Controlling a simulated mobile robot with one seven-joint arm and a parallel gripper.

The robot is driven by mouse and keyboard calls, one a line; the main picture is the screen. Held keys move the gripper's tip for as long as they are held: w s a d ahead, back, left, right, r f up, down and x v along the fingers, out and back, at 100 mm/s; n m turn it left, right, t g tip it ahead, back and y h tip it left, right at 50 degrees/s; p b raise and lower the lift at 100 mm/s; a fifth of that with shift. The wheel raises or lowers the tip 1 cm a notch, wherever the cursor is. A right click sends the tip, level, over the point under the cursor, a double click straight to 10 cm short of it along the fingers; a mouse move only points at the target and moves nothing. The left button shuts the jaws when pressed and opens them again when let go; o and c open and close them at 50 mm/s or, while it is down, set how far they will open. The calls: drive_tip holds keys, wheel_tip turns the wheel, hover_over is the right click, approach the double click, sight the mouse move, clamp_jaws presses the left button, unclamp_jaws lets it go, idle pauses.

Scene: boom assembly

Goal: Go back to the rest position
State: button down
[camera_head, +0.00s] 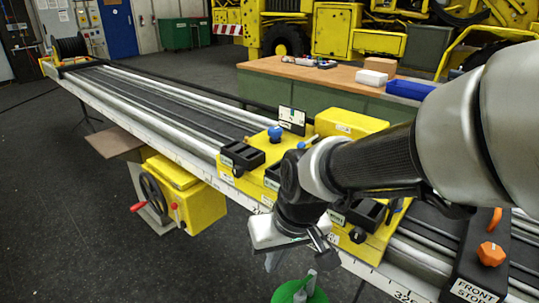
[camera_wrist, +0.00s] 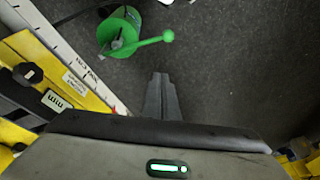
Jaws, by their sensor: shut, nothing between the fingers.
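My gripper (camera_wrist: 161,77) is shut and empty in the wrist view, its two grey fingers together over dark floor. In the head view my gripper (camera_head: 273,263) points down in front of the rail's near side. A green handwheel (camera_head: 301,292) is partly cut off at the bottom edge of the head view, close to my gripper. In the wrist view the green handwheel (camera_wrist: 121,33) with its round knob lies up and left of the fingers, apart from them. My arm hides part of the yellow carriage (camera_head: 243,165).
A long rail (camera_head: 150,95) with a ruled edge runs diagonally across. An orange-knobbed front stop (camera_head: 478,262) sits on it at right. A yellow box with a black handwheel (camera_head: 152,195) hangs on its near side. A workbench (camera_head: 280,70) stands behind. Floor at left is clear.

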drive_tip(key=s+d+r+m+t+h+p, duration=0.1)
drive_tip(key=s+d+r+m+t, duration=0.15)
drive_tip(key=d+r, duration=0.4)
drive_tip(key=s+d+r+m+t+h, duration=0.1)
drive_tip(key=s+d+r+m, duration=0.1)
drive_tip(key=s+d+r, duration=0.35)
wheel_tip(320, 180, up, 15)
drive_tip(key=w+d+p, duration=0.1)
drive_tip(key=p, duration=1.4)
drive_tip(key=shift+w+n, duration=0.35)
drive_tip(key=shift+f+g, duration=0.1)
drive_tip(key=shift+g, duration=0.15)
